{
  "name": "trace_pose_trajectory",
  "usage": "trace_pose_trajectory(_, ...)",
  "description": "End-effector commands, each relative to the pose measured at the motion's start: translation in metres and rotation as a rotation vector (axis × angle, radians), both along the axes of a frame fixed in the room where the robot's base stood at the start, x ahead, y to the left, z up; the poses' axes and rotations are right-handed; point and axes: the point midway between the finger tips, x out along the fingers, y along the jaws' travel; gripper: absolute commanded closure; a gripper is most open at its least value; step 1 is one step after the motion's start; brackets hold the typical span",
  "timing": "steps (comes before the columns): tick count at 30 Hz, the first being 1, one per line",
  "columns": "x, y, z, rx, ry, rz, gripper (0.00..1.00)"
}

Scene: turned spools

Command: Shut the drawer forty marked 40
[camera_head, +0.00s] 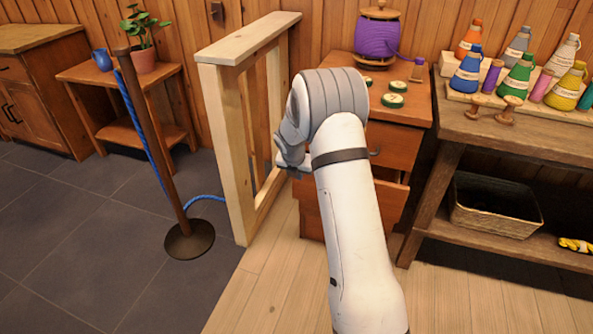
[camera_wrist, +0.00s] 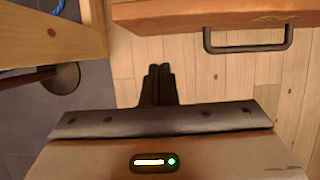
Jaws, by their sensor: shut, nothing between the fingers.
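A wooden drawer cabinet (camera_head: 397,140) stands behind my arm in the head view. One lower drawer (camera_head: 393,198) appears pulled out, mostly hidden by my arm. No number 40 is readable, so I cannot tell which drawer is marked so. The wrist view shows a wooden drawer front (camera_wrist: 190,14) with a dark bar handle (camera_wrist: 250,47) at upper right. My gripper (camera_wrist: 160,70) is shut and empty, its fingertips just below the drawer front's left part in that picture. I cannot tell whether they touch it. In the head view, my gripper's fingers are hidden behind my arm.
A pale wooden frame (camera_head: 227,150) stands close left of my arm. A rope post (camera_head: 160,150) stands farther left. A workbench (camera_head: 480,130) with spools and a basket (camera_head: 495,208) is at right. Floorboards (camera_head: 270,290) in front are clear.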

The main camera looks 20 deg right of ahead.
Motion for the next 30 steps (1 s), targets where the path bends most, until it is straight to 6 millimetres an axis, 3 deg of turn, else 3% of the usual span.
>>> trace_pose_trajectory(1,0.003,-0.002,-0.014,0.001,0.002,-0.001,1.00)
trace_pose_trajectory(9,0.032,-0.022,-0.008,0.000,-0.001,-0.003,1.00)
trace_pose_trajectory(25,0.036,-0.026,-0.006,0.001,0.001,-0.003,1.00)
trace_pose_trajectory(30,0.045,-0.037,-0.002,0.001,0.001,-0.004,1.00)
